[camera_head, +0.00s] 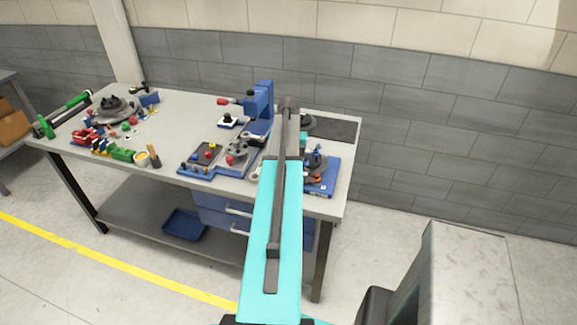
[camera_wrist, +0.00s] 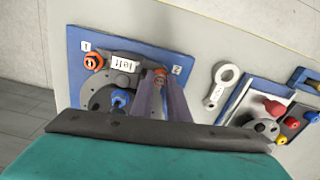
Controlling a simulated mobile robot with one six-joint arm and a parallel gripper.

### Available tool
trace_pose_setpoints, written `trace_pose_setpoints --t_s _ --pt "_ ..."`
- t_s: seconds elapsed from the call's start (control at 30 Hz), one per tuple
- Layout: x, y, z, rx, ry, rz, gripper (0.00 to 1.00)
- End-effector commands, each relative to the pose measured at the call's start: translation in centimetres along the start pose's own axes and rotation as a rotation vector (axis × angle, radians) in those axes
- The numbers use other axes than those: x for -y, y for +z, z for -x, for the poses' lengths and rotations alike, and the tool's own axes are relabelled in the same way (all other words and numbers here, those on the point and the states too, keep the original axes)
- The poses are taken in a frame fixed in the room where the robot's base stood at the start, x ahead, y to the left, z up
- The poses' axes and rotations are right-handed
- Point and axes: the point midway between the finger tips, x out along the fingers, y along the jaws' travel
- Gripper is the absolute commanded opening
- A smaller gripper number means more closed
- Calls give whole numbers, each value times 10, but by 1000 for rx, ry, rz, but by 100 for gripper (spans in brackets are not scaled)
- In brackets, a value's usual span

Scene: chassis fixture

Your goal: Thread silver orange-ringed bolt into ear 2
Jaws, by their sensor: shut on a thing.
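In the wrist view a blue plate (camera_wrist: 82,38) carries a grey round chassis part (camera_wrist: 97,98). The plate is marked 1 at its left and 2 at its right. My gripper (camera_wrist: 161,76) is shut on the silver orange-ringed bolt (camera_wrist: 160,71), beside mark 2. Only the bolt's orange top shows between the fingertips; its shank and ear 2 are hidden, so I cannot tell whether it is in the hole. Another orange-ringed bolt (camera_wrist: 94,62) sits at mark 1. The plate also shows in the head view (camera_head: 327,183), where my arm hides the gripper.
A blue-topped knob (camera_wrist: 121,98) stands on the chassis part, near the fingers. A white label reading "left" (camera_wrist: 124,64) lies between the two marks. A grey ring-ended wrench (camera_wrist: 222,85) lies right of the plate. A second blue board (camera_wrist: 244,99) holds coloured knobs.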

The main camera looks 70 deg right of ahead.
Motion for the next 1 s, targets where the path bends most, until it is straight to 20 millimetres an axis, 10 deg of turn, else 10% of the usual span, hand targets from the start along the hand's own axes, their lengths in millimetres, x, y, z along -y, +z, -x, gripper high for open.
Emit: trace_pose_setpoints --t_s 1.0 --pt "0 0 -2 0 1 -351 0"
